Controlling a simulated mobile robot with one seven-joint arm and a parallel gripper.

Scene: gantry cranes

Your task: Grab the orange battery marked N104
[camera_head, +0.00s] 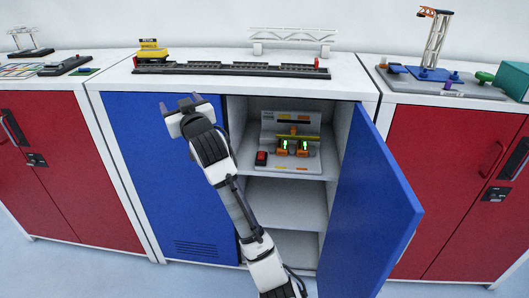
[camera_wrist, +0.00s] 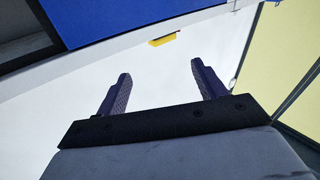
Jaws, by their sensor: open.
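Two orange batteries, a left one (camera_head: 282,148) and a right one (camera_head: 303,148), sit side by side in a grey charging station (camera_head: 309,168) on the upper shelf of the open cabinet. Both have green-lit displays. Their markings are too small to read, so I cannot tell which is N104. My gripper (camera_head: 180,101) is in front of the closed blue door, left of the cabinet opening and apart from the batteries. In the wrist view my gripper (camera_wrist: 160,85) shows two spread fingers with nothing between them. No battery shows clearly in that view.
The open blue door (camera_head: 369,205) swings out right of the shelves. The closed blue door (camera_head: 155,160) is at left. A red-and-black block (camera_head: 261,158) lies left of the batteries. A rail model (camera_head: 230,69) stands on the cabinet top. Red cabinets stand on both sides.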

